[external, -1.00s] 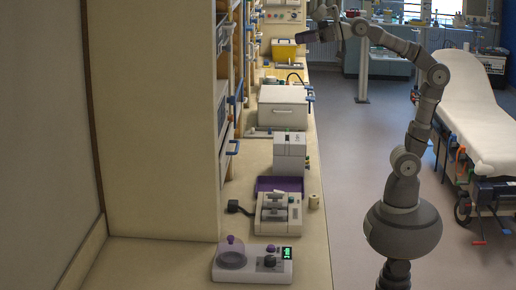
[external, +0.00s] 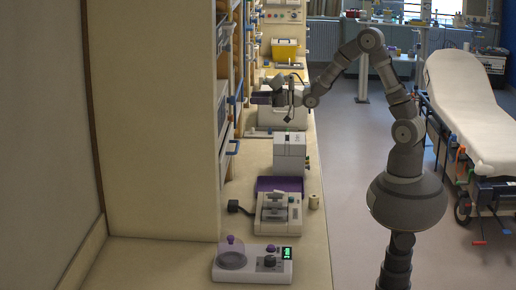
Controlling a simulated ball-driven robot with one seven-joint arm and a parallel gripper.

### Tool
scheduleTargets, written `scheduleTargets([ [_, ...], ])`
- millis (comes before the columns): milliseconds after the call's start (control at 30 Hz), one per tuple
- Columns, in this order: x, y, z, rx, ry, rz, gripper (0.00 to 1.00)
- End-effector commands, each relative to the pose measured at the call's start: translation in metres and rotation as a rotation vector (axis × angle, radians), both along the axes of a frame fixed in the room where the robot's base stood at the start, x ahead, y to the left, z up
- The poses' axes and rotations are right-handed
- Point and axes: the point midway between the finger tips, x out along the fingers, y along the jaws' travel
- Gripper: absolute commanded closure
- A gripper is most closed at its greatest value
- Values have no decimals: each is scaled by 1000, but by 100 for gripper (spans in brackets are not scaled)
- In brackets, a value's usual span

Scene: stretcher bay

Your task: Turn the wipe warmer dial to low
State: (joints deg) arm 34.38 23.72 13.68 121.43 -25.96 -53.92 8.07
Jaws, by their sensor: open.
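A white lidded box (external: 268,119), which may be the wipe warmer, stands on the counter; my arm hides much of it and no dial on it can be made out. My gripper (external: 262,97) is at the upper part of this box, fingers pointing left, open; I cannot tell whether it touches the box. Nothing is seen between the fingers.
The beige counter (external: 315,258) runs away from the camera along shelves on the left. Nearer stand a white upright unit (external: 289,152), a purple tray (external: 278,184), a white device (external: 276,214) and a domed unit with a green display (external: 252,264). A stretcher (external: 465,100) stands right.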

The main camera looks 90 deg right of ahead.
Motion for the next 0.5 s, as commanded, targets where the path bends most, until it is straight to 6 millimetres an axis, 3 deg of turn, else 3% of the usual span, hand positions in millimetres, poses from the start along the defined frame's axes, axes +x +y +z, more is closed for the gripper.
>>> scheduleTargets([
  [167,4,-1,-10,30,-24,17,34],
  [500,60,-1,-10,28,-24,16,34],
])
